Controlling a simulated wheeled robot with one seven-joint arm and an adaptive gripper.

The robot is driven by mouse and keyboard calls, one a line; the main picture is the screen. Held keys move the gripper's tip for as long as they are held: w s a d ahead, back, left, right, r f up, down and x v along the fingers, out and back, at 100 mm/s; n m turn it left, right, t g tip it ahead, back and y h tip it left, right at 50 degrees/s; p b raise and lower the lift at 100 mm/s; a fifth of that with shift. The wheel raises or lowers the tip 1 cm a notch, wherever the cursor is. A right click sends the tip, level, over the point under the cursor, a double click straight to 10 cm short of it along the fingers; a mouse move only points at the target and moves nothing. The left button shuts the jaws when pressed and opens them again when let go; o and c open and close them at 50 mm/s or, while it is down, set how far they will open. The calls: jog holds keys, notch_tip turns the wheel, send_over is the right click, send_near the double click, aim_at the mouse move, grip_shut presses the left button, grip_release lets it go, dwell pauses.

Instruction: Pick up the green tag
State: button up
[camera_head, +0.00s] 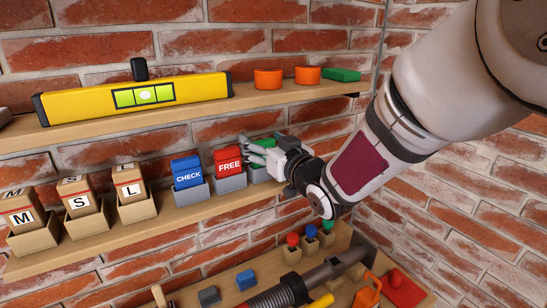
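The green tag (264,143) stands in the grey holder at the right end of the middle shelf, mostly hidden behind my gripper. Only bits of green show above and below the fingers. My gripper (257,149) comes in from the right, with its fingertips across the front of the green tag and close to the red FREE tag (229,162). Whether the fingers touch or grip the green tag cannot be seen.
A blue CHECK tag (187,172) stands left of the red one. Several cardboard boxes marked M, S and L fill the shelf's left. Above are a yellow level (140,96), two orange pieces and a green block (342,75). Tools lie on the lower shelf.

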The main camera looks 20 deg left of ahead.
jog(key=c, duration=0.9)
jog(key=shift+r, duration=0.2)
